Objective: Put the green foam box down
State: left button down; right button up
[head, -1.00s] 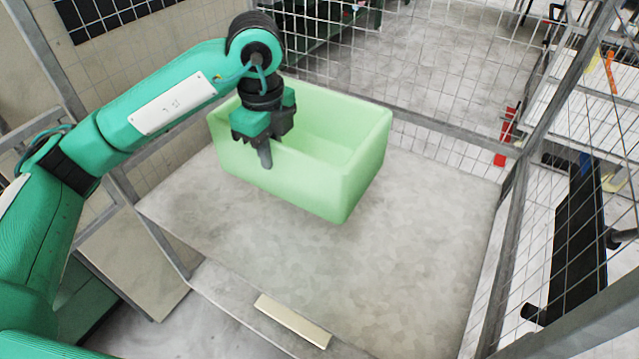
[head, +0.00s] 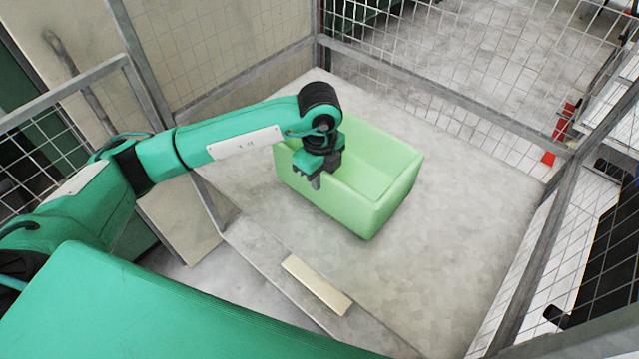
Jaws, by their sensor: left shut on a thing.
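The green foam box (head: 345,205) is a pale green open-topped box inside the mesh cage, over the grey floor panel (head: 440,250). It looks upright and empty. My left gripper (head: 316,181) is shut on the box's near wall at the left, with one finger showing on the outside of the wall. The other finger is hidden inside the box. I cannot tell for certain whether the box's bottom touches the panel. My right gripper is not in view.
Wire mesh walls with grey metal frames (head: 450,95) enclose the panel at the back and right. A beige strip (head: 316,284) lies at the panel's front edge. The panel is bare in front of and right of the box.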

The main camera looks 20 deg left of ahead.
pick_arm(q)
notch_tip(320, 180, down, 3)
jog(key=shift+f, duration=0.3)
jog(key=shift+f, duration=0.15)
jog(key=c, duration=1.4)
grip_release()
